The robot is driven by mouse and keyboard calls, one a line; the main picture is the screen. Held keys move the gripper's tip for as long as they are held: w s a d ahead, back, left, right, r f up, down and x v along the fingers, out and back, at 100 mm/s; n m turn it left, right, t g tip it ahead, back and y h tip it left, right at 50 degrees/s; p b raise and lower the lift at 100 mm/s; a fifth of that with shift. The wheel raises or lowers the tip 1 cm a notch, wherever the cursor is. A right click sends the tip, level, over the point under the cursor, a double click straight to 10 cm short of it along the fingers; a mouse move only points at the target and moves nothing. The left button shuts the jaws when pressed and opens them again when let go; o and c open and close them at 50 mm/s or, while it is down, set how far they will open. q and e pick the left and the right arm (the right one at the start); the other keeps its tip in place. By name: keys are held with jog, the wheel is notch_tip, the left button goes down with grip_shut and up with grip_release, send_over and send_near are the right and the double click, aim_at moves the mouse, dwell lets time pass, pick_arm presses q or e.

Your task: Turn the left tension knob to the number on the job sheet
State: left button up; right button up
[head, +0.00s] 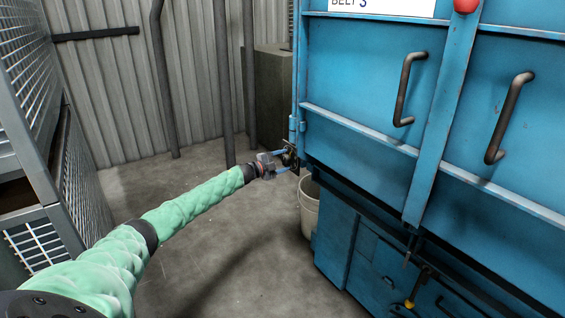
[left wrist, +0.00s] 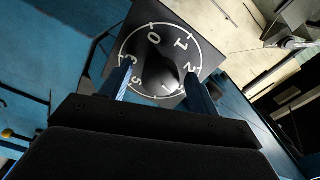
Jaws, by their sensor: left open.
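My left gripper (head: 286,161) reaches to the left corner of the blue machine (head: 360,85). In the left wrist view, its two blue fingers (left wrist: 160,84) are open in front of a black dial plate (left wrist: 112,62) with a white ring of numbers. No job sheet can be made out. My right gripper is not in view.
A pale bucket (head: 309,205) stands on the floor below the machine's corner. A metal mesh cage (head: 83,190) is at the left. Dark handles (head: 408,90) stick out from the machine. A white sign reading "BELT 3" (head: 385,5) is cut off on top. The concrete floor between is clear.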

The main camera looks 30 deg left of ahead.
pick_arm(q)
jog(key=v, duration=0.7)
jog(key=shift+s, duration=0.3)
jog(key=shift+a, duration=0.15)
